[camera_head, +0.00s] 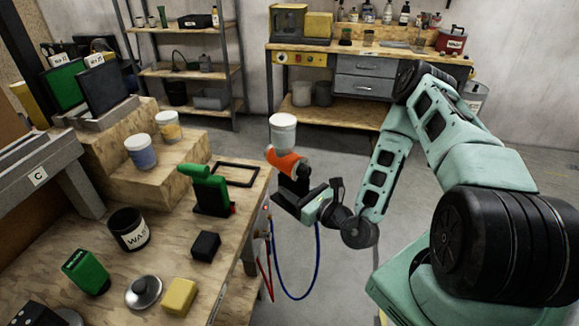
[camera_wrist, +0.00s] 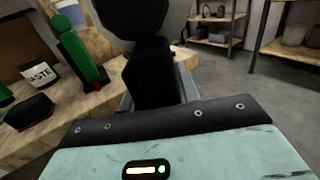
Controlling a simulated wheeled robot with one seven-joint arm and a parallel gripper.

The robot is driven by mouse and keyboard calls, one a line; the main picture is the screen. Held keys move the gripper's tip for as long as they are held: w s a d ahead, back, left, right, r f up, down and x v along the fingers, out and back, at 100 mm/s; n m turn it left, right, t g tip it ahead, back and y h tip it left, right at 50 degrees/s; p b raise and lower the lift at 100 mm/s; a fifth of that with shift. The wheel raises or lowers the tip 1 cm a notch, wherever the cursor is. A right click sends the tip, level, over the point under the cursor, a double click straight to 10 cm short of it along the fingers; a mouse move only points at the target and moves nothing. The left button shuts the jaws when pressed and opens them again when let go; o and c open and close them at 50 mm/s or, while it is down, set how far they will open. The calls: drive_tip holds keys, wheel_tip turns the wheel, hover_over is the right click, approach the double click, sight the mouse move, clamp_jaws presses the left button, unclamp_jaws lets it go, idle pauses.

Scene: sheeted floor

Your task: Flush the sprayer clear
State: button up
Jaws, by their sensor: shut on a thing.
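The sprayer (camera_head: 287,162) has an orange body, a black handle and a white cup (camera_head: 283,130) on top. It is upright in the air, just beyond the bench's right edge. My gripper (camera_head: 294,190) is shut on its black handle. In the wrist view the dark handle (camera_wrist: 152,75) stands between my fingers and hides most of the sprayer. A black waste pot (camera_head: 130,231) with a white label stands on the bench. It also shows in the wrist view (camera_wrist: 38,72). Whether the cup holds anything cannot be seen.
Two jars (camera_head: 141,152) stand on wooden steps. A yellow block (camera_head: 180,297) lies in front. Red and blue hoses (camera_head: 314,268) hang beside the bench. Floor beyond is clear.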

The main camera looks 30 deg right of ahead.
drive_tip(key=s+f+m+h, duration=0.1)
drive_tip(key=f, duration=0.1)
drive_tip(key=s+f+m+h, duration=0.1)
drive_tip(key=f, duration=0.1)
drive_tip(key=s+a+f+h, duration=0.1)
drive_tip(key=f+h, duration=0.1)
drive_tip(key=shift+s+f+m, duration=0.1)
drive_tip(key=shift+s+m, duration=0.05)
drive_tip(key=shift+m, duration=0.25)
drive_tip(key=shift+d+r, duration=0.2)
